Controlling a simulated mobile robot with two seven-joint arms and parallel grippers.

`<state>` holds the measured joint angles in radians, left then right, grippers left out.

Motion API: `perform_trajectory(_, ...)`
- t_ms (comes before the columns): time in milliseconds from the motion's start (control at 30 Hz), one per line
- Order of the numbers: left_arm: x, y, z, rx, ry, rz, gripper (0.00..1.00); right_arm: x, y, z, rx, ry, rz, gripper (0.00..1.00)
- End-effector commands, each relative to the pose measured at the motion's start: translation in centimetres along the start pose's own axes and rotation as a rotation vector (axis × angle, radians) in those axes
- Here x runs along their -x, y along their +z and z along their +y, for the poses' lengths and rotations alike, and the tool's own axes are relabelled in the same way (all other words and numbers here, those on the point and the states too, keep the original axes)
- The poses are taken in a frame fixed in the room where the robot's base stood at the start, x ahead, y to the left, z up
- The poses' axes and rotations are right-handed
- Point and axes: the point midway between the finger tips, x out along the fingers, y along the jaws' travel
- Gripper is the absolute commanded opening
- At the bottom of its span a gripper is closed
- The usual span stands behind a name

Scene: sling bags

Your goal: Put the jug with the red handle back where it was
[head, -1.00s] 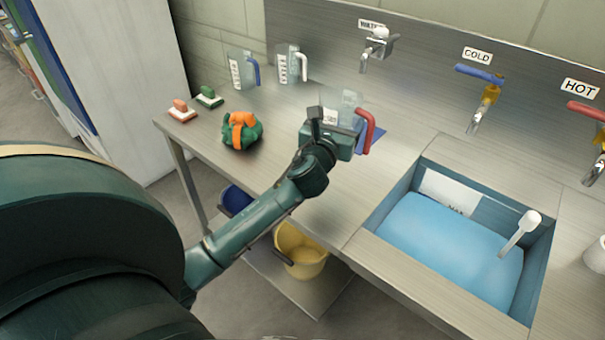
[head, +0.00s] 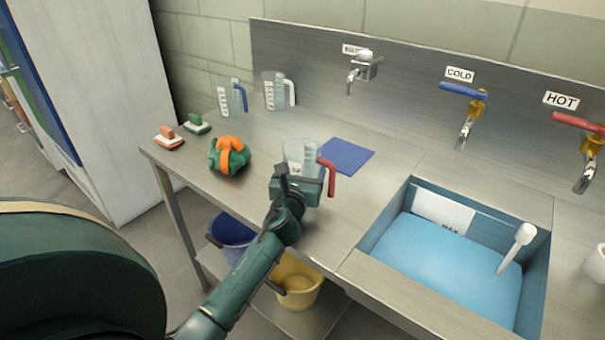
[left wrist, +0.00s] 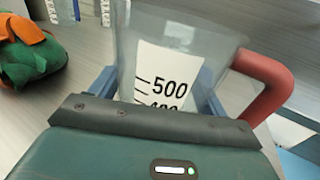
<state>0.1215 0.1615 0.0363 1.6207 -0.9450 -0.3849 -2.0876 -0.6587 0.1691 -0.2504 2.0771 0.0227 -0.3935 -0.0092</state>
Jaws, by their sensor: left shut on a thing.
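The clear jug with the red handle (head: 300,153) is in front of and left of the blue mat (head: 346,155) in the head view. My left gripper (head: 299,172) is shut on its body. The red handle points right, and the jug looks about upright. I cannot tell whether its base touches the counter. In the left wrist view the jug (left wrist: 165,60) stands between my two fingers (left wrist: 155,90), its white scale reading 500 facing me. My right gripper is not in view.
A blue-handled jug (head: 231,98) and a white-handled jug (head: 275,92) stand at the back left. A green and orange bag (head: 229,156) and two brushes (head: 169,139) lie left. A water-filled sink (head: 440,262) is at right. The blue mat is bare.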

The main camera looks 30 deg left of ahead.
Motion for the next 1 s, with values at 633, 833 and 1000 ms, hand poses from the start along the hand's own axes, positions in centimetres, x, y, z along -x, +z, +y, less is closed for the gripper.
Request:
perform_trajectory(633,-0.03,-0.29,-0.01,0.0,0.0,-0.002,0.98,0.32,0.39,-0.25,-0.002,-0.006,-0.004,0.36)
perform_trajectory(833,-0.03,-0.24,-0.01,0.0,0.0,-0.002,0.98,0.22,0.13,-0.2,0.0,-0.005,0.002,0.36)
perform_trajectory(1000,0.8,-0.04,-0.02,-0.001,-0.001,-0.001,0.98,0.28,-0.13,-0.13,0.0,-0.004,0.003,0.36)
